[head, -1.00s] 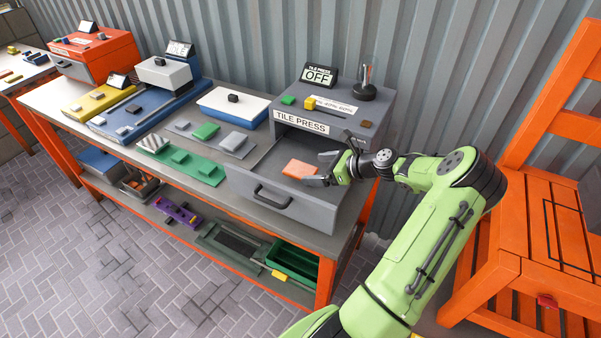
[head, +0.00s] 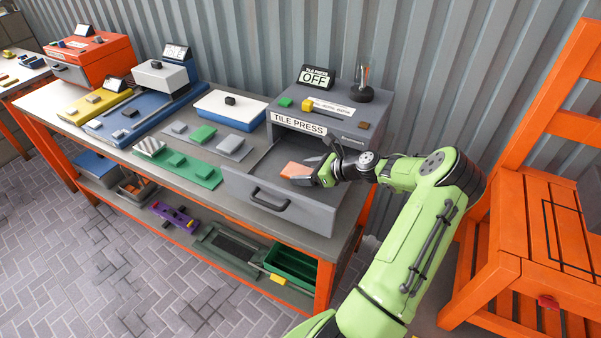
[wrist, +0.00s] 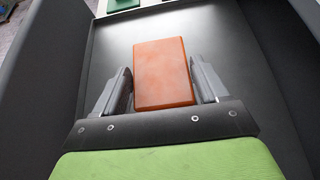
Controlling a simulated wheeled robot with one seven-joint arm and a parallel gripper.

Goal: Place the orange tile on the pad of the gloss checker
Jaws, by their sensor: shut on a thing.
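The orange tile (head: 294,170) is in the open grey drawer of the tile press (head: 343,117). My gripper (head: 308,175) reaches into the drawer from the right and is shut on the tile. In the wrist view the tile (wrist: 163,72) sits between the two grey fingers of my gripper (wrist: 165,85), one along each long side. I cannot tell whether it is still touching the drawer floor. No readable label marks the gloss checker; a blue machine with a pale grey head (head: 160,77) and a tilted display stands further left on the bench.
The drawer's front wall and handle (head: 268,199) stick out over the bench edge. Left of it lie a green mat (head: 205,182), a grey mat with small tiles, and a white-topped blue box (head: 231,108). An orange chair (head: 530,215) stands close on the right.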

